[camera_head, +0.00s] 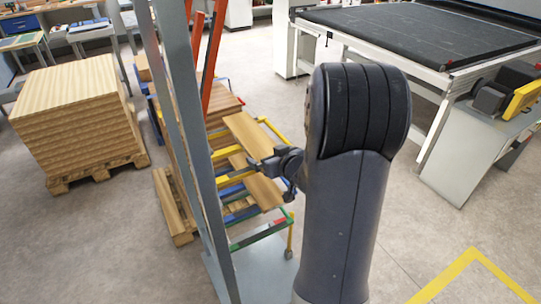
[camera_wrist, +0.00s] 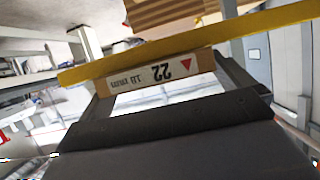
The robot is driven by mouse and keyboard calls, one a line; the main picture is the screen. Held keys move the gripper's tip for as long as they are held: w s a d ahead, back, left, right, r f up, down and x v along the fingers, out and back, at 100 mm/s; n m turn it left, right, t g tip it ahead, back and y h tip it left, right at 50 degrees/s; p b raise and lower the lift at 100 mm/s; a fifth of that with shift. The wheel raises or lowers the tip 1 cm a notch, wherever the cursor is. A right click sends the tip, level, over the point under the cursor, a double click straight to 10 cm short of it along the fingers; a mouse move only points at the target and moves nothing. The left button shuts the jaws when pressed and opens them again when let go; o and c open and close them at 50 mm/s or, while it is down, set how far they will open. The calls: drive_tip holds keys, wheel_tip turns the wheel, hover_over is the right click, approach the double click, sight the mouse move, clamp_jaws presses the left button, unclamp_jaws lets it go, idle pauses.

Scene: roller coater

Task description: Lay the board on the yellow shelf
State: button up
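The board (camera_head: 248,135) is a flat piece of light wood, tilted in the picture, with its near end at my gripper (camera_head: 282,162). In the wrist view its end face (camera_wrist: 155,76) carries a label that reads upside down. My gripper's dark fingers (camera_wrist: 158,92) reach both ends of that face and appear shut on it. The yellow shelf (camera_head: 235,180) is on the coloured rack. In the wrist view a yellow bar (camera_wrist: 270,20) runs along the board's labelled edge, very close to it; I cannot tell whether they touch. My arm hides part of the rack.
A second wooden piece (camera_head: 264,193) lies lower on the rack. A grey post (camera_head: 190,130) stands close on the left. A board stack (camera_head: 75,115) on a pallet stands further left. A black-topped machine (camera_head: 425,35) is at the back right. Floor is clear at the lower left.

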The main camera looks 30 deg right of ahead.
drive_tip(key=shift+r, duration=0.15)
drive_tip(key=p+v, duration=0.1)
drive_tip(key=v, duration=1.1)
drive_tip(key=b+x, duration=0.1)
drive_tip(key=x, duration=1.1)
drive_tip(key=shift+w, duration=0.1)
wheel_tip(320, 180, up, 2)
drive_tip(key=shift+r+p, duration=0.1)
drive_tip(key=shift+p, duration=0.25)
drive_tip(key=shift+r, duration=0.35)
